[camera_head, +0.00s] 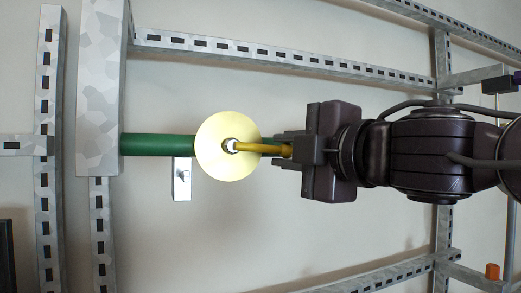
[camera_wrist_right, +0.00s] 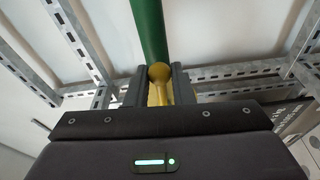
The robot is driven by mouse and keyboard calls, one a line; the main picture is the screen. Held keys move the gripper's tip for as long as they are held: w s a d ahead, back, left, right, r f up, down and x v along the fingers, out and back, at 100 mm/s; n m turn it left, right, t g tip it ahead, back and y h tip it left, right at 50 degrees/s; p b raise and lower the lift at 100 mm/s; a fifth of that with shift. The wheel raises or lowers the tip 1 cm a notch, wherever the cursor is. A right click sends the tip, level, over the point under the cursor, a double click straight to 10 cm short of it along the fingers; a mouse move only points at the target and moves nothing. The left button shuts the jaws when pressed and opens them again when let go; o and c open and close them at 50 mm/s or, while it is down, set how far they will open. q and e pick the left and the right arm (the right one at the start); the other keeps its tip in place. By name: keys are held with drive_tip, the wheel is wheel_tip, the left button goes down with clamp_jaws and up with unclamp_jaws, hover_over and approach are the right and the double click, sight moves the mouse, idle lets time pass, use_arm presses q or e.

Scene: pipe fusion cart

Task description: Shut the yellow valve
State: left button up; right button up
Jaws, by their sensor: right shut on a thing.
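The yellow valve shows in the head view as a pale yellow disc (camera_head: 212,158) with a bright nut at its middle, in front of a green pipe (camera_head: 158,145). Its yellow handle (camera_head: 262,149) points right, about in line with the pipe. My right gripper (camera_head: 283,150) comes in from the right and is shut on the handle's outer end. In the right wrist view the yellow handle (camera_wrist_right: 160,74) sits between the two dark fingers, with the green pipe (camera_wrist_right: 150,30) beyond. The handle's far end is partly hidden by the gripper. My left gripper is not in view.
A broad grey metal beam (camera_head: 98,90) stands at the pipe's left end. Slotted rails (camera_head: 270,55) frame the area above, left and right. A small metal bracket (camera_head: 182,185) hangs below the pipe. An orange piece (camera_head: 492,271) is at lower right. Space below the valve is clear.

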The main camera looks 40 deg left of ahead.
drive_tip(key=shift+s+f+m+b, duration=0.1)
drive_tip(key=shift+f+m+b, duration=0.35)
drive_tip(key=shift+m, duration=0.25)
drive_tip(key=shift+f, duration=0.1)
drive_tip(key=shift+s+a+f+m+t+y+b, duration=0.15)
drive_tip(key=shift+f+m+b, duration=0.25)
drive_tip(key=shift+m, duration=0.2)
drive_tip(key=shift+s+d+f+m+t+y+b, duration=0.15)
drive_tip(key=shift+f+m+b, duration=0.1)
drive_tip(key=shift+m+b, duration=0.3)
drive_tip(key=shift+w+a, duration=0.1)
